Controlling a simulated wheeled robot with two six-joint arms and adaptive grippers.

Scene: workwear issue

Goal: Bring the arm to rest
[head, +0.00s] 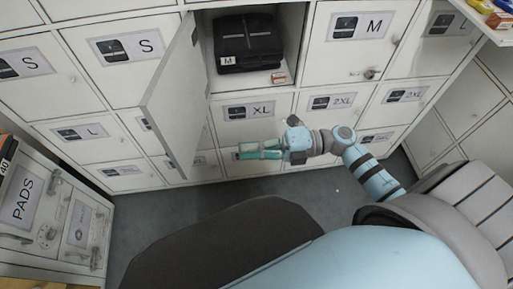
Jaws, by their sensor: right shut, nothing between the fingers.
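My right arm (378,180) reaches in from the right, light blue with dark bands. My right gripper (248,151) points left in front of the lower lockers, below the open compartment. Its fingers are shut with nothing between them. It is apart from the open locker door (178,95), whose edge is to its left. My left gripper and left arm are not in view.
The open locker compartment (225,82) holds dark folded clothing (247,43) with an M label. Closed lockers fill the wall. A PADS cabinet (32,199) stands at left. A shelf (487,32) with small packets juts in at top right. Grey floor (150,222) is clear.

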